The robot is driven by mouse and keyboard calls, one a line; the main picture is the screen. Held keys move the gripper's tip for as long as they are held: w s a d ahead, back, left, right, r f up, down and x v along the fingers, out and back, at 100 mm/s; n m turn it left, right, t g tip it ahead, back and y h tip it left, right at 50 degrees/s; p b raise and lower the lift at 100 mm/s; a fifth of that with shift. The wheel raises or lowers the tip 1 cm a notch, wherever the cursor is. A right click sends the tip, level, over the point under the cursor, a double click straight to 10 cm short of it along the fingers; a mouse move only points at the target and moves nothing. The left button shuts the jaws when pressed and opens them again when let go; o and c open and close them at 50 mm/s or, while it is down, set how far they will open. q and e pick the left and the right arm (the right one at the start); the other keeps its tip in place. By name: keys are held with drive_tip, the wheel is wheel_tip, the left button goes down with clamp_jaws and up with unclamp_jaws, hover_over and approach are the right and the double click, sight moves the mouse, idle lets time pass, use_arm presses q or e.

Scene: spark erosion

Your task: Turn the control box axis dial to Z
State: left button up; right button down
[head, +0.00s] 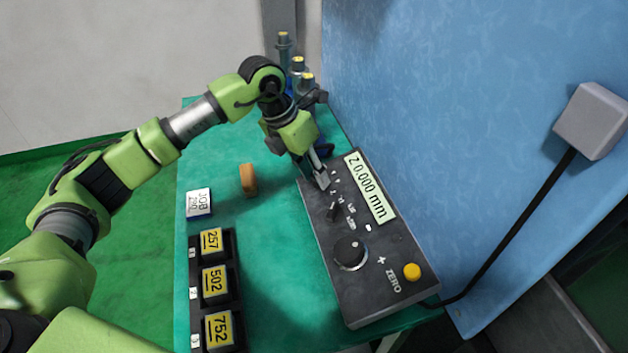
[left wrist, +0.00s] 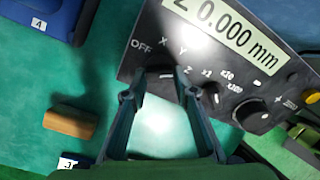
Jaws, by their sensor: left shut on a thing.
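The control box (head: 328,245) is dark and lies at the right of the green table. Its display (head: 368,188) reads Z 0.000 mm. In the left wrist view the labels OFF, X, Y and Z (left wrist: 188,71) curve around the axis dial (left wrist: 167,73). My left gripper (head: 322,180) is over the box's far end, at the axis dial. In the left wrist view, its fingertips (left wrist: 167,77) stand either side of the dial and are shut on it. The fingers hide most of the dial, so its pointer cannot be read clearly.
Beside the axis dial are a multiplier dial (head: 334,212), a large knob (head: 350,252) and a yellow ZERO button (head: 412,271). A wooden block (head: 248,180), a JOB card (head: 199,203) and a rack (head: 235,243) of numbered blocks lie left. Yellow-topped holders (head: 298,64) stand behind.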

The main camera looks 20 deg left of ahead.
use_arm(q)
drive_tip(key=shift+w+m+b, duration=0.1)
drive_tip(key=shift+m+b, duration=0.45)
drive_tip(key=shift+m, duration=0.25)
drive_tip(key=shift+r, duration=0.1)
drive_tip(key=o, duration=1.1)
drive_tip(key=v, duration=1.2)
